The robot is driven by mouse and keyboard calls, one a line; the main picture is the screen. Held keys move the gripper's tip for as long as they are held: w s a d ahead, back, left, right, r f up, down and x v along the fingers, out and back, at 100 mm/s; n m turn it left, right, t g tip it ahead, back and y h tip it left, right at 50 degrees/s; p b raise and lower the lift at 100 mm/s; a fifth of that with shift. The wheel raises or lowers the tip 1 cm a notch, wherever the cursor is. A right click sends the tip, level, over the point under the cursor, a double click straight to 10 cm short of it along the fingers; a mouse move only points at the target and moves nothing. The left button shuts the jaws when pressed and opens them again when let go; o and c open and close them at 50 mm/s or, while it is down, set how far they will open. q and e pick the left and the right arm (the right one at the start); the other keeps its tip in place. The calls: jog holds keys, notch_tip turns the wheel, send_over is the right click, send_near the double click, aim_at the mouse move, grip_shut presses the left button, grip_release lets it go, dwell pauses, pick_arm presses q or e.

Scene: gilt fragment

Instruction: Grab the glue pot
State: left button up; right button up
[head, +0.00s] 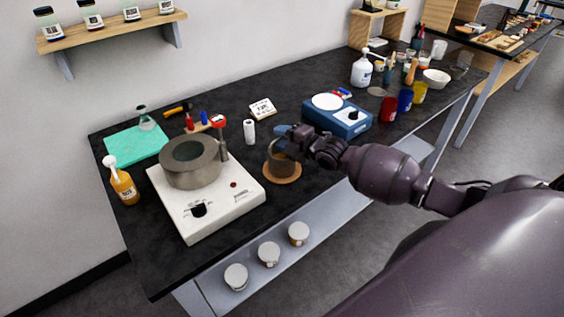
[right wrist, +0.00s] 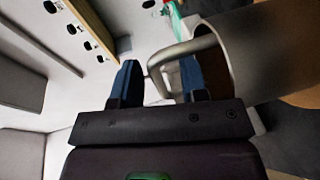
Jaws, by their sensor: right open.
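The glue pot (head: 280,165) is a small dark metallic pot, upright on a round cork mat (head: 284,180) near the table's front edge. In the right wrist view the pot (right wrist: 268,50) shows large at the right as a grey cylinder with a bent metal handle (right wrist: 182,50). My right gripper (head: 285,131) is at the pot's upper rim and hides part of it. Its blue fingers (right wrist: 160,72) are open, and the handle appears to lie between them. I cannot tell whether either finger touches it. My left gripper is not in view.
A white hotplate (head: 226,207) with a large metal ring-shaped vessel (head: 190,163) stands left of the pot. A blue scale (head: 338,118) stands behind right, a white cylinder (head: 249,131) behind left. Several cups and bottles crowd the table's right end.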

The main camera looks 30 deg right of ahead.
grip_shut()
jog(key=shift+r, duration=0.1)
dwell(0.5)
